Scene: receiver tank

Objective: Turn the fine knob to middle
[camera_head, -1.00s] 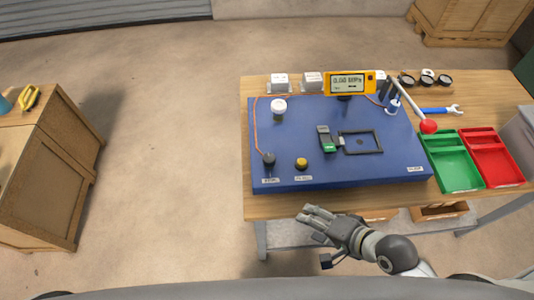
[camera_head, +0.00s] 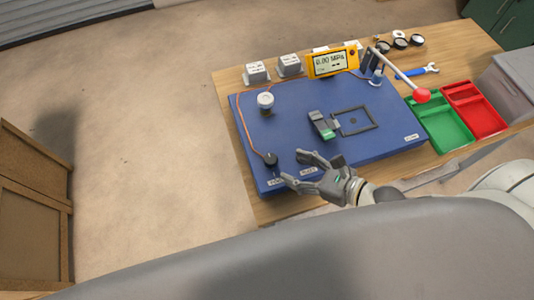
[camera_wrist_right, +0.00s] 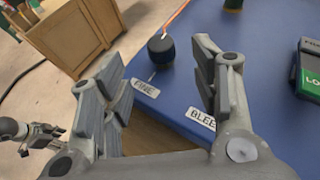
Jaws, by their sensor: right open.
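The fine knob (camera_head: 270,158) is a small black knob at the front left of the blue panel (camera_head: 300,100). It also shows in the right wrist view (camera_wrist_right: 160,48), with the FINE label (camera_wrist_right: 145,88) in front of it. My right gripper (camera_head: 294,167) is open and empty, just right of the knob in the head view. In the wrist view the knob stands beyond the open fingertips (camera_wrist_right: 155,62), apparently untouched. The knob's setting is too small to read. A grey jointed part at the wrist view's left edge looks like my left gripper (camera_wrist_right: 38,132); its jaws are unclear.
A yellow gauge (camera_head: 332,62) reads about 0.00 MPa. A red-tipped lever (camera_head: 423,95) reaches over the panel's right side. A grey-green device (camera_head: 321,125) lies mid-panel. Green (camera_head: 437,120) and red (camera_head: 476,108) trays stand right.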

